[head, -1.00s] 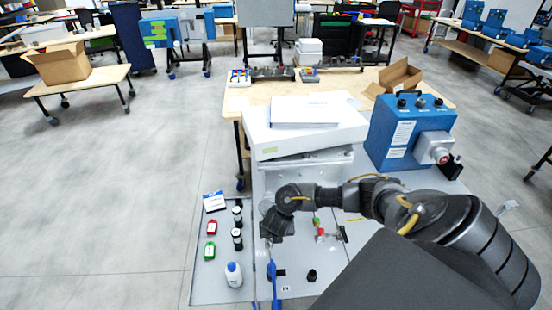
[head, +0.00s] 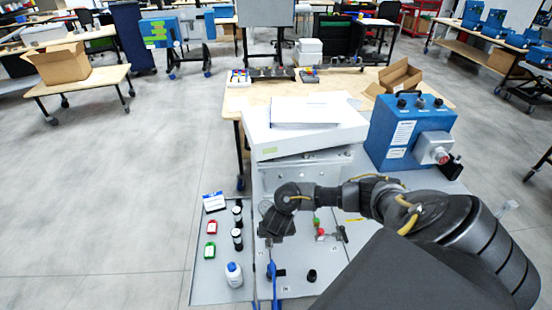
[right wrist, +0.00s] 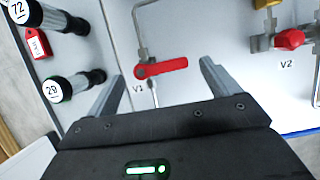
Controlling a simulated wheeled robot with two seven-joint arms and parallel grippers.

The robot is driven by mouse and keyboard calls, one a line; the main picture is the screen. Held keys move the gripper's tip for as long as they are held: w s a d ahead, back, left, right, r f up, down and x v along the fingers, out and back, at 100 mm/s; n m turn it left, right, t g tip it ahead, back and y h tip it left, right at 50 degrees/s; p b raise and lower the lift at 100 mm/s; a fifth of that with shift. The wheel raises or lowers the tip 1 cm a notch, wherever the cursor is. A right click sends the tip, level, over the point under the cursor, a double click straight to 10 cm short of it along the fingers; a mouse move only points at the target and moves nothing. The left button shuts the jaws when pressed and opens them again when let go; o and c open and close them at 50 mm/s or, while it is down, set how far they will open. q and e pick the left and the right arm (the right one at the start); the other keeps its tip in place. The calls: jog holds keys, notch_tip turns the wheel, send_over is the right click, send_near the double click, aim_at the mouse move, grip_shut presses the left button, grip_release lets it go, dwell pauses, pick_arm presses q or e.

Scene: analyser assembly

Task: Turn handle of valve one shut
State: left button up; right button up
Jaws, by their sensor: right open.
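The red handle of valve one (right wrist: 166,67) lies almost level in the right wrist view, beside the label V1. It points right from its pivot, across the line of the thin metal pipe above it. My right gripper (right wrist: 162,78) is open, with one finger left of the handle and one right of it. Neither finger visibly touches it. In the head view my right gripper (head: 272,232) is over the light panel and hides valve one. Valve two's red handle (right wrist: 290,39) is at the upper right, beside the label V2. My left gripper is not in view.
Black-capped cylinders (right wrist: 78,84) and a red tag (right wrist: 37,44) stand left of the gripper. A white bottle (head: 234,274) is near the panel's front left. A blue box (head: 408,133) and a white instrument (head: 305,125) stand behind. A blue tube (right wrist: 300,132) runs at the right.

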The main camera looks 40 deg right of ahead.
jog(key=v, duration=1)
jog(key=shift+a, duration=0.15)
dwell(0.8)
